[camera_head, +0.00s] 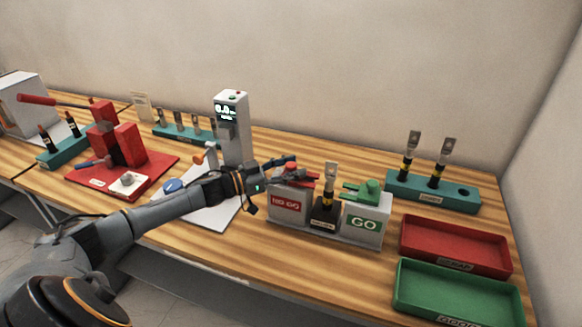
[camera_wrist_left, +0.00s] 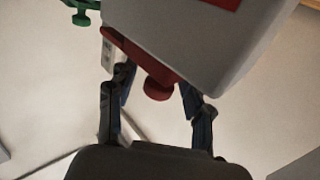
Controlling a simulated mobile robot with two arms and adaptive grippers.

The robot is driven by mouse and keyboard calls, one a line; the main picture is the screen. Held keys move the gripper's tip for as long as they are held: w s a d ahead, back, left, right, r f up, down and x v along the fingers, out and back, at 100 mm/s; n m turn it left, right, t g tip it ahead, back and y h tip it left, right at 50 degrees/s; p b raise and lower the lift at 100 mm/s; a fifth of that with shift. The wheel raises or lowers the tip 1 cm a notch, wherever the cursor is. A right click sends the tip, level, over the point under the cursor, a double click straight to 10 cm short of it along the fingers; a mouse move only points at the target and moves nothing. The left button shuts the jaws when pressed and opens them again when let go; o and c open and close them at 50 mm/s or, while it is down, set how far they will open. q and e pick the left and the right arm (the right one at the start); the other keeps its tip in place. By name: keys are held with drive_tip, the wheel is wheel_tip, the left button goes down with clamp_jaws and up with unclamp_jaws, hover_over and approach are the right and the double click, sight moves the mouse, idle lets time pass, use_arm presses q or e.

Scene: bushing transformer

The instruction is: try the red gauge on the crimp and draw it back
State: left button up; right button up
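The red gauge (camera_head: 302,175) lies on top of the grey NO GO block (camera_head: 289,206), its prongs pointing right toward the crimped lug (camera_head: 330,184). The lug stands upright in a black holder (camera_head: 325,215) between the NO GO and GO blocks. The prongs end close to the lug; I cannot tell whether they touch it. My left gripper (camera_head: 281,165) is at the gauge's left end. In the left wrist view its fingers (camera_wrist_left: 157,98) stand open on either side of the gauge's red knob (camera_wrist_left: 158,86), with gaps visible. My right gripper is out of view.
A green gauge (camera_head: 366,191) lies on the GO block (camera_head: 364,222). A teal rack (camera_head: 470,198) with two lugs stands right, behind a red tray (camera_head: 455,224) and a green tray (camera_head: 400,290). A grey display unit (camera_head: 233,140) and red press (camera_head: 125,150) are left.

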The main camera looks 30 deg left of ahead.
use_arm(q)
clamp_jaws()
drive_tip(key=shift+w+d+r+p, duration=0.1)
drive_tip(key=shift+w+d+p, duration=0.1)
drive_tip(key=shift+d+p, duration=0.45)
drive_tip(key=shift+w+d+f, duration=0.1)
drive_tip(key=shift+d+f, duration=0.1)
drive_tip(key=shift+d, duration=0.15)
drive_tip(key=shift+o, duration=0.8)
unclamp_jaws()
drive_tip(key=shift+r, duration=0.1)
drive_tip(key=shift+a, duration=0.1)
drive_tip(key=v, duration=1.2)
